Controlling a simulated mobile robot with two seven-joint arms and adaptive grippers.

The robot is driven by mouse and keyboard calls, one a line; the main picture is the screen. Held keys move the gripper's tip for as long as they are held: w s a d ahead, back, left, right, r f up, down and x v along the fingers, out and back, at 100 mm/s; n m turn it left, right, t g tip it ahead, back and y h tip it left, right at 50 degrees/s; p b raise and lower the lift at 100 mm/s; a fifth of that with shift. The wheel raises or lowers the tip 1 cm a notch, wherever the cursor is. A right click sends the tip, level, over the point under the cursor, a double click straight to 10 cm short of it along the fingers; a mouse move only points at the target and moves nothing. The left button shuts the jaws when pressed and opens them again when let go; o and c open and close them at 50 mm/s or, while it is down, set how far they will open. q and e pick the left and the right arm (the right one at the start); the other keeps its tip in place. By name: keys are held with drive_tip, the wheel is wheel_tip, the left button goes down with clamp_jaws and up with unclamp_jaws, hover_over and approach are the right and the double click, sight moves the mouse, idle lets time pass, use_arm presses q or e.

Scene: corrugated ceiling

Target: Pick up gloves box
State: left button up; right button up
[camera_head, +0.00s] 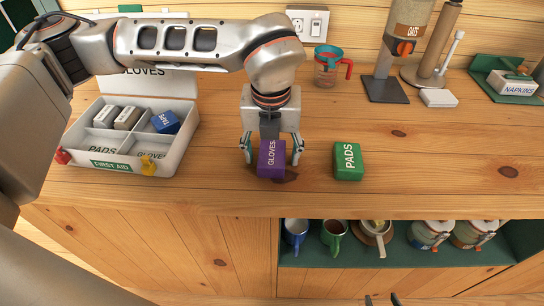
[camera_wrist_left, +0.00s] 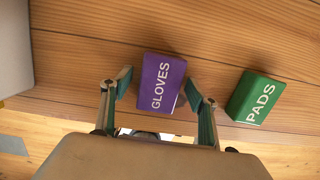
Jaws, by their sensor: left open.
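The purple gloves box (camera_head: 271,158) lies on the wooden counter near its front edge, its white GLOVES lettering facing up. My left gripper (camera_head: 272,150) is open above it, with one finger on each side of the box. In the left wrist view the purple gloves box (camera_wrist_left: 160,82) sits between the spread fingers of my left gripper (camera_wrist_left: 158,98). A gap shows on the left side, and the right finger is close to the box. Whether either finger touches it is unclear. At the bottom edge of the head view, small dark tips (camera_head: 381,300) show, perhaps my right gripper.
A green pads box (camera_head: 348,161) lies right of the gloves box. An open white first aid case (camera_head: 118,164) with compartments stands to the left, holding several small boxes. A dispenser, cup and napkins are at the back. An open shelf with mugs (camera_head: 334,236) is below the counter.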

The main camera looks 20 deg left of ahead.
sight(271, 153)
use_arm(q)
drive_tip(key=shift+f, duration=0.2)
drive_tip(key=shift+c, duration=0.4)
drive_tip(key=c, duration=1.1)
drive_tip(key=shift+s, duration=0.1)
wheel_tip(271, 153, up, 21)
drive_tip(key=shift+f+p, duration=0.2)
drive_tip(key=shift+p, duration=0.6)
